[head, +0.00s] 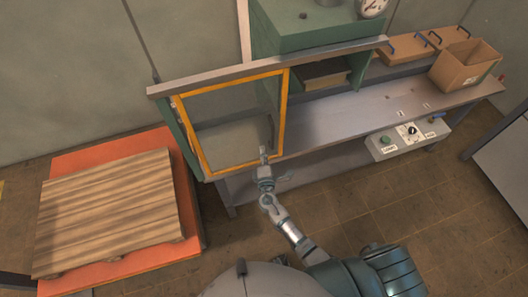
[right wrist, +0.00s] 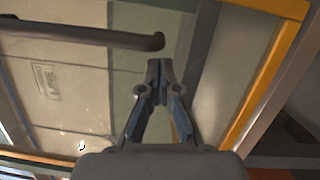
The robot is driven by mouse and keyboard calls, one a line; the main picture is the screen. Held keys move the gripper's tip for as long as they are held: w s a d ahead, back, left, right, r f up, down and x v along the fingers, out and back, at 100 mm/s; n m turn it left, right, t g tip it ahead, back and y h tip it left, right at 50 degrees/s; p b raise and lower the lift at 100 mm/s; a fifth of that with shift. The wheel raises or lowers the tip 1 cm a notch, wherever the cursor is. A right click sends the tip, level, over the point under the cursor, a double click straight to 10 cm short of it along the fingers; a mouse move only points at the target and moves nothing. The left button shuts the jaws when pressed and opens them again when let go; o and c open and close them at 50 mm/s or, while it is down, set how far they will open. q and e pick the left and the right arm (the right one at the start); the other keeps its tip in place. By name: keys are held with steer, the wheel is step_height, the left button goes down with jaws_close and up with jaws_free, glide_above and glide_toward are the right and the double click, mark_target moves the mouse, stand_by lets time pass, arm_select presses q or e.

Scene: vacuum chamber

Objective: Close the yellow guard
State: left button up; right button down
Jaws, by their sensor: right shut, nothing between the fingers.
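The yellow guard (head: 284,112) is a clear panel in a yellow frame, under the left part of a long rail on the bench. A dark bar handle (head: 271,131) stands near its right edge. The opening to the right of the guard is uncovered. My right gripper (head: 263,153) is at the guard's lower right, just below the handle. In the right wrist view, its fingertips (right wrist: 159,66) are together and empty, close to the end of the handle (right wrist: 100,35); contact cannot be told. The yellow frame (right wrist: 262,85) also shows there. My left gripper is out of view.
A control box (head: 408,139) is on the bench front, with a cardboard box (head: 465,66) at far right.

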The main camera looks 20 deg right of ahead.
steer(key=shift+d+r, duration=0.15)
steer(key=shift+d, duration=0.05)
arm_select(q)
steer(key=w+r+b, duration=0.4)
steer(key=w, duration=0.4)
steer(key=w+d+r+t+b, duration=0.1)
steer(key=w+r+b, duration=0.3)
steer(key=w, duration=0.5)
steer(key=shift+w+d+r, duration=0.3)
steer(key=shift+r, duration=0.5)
arm_select(e)
steer(key=w+d, duration=0.1)
steer(key=d, duration=3.1)
steer(key=shift+d+r, duration=0.15)
steer(key=shift+d, duration=0.2)
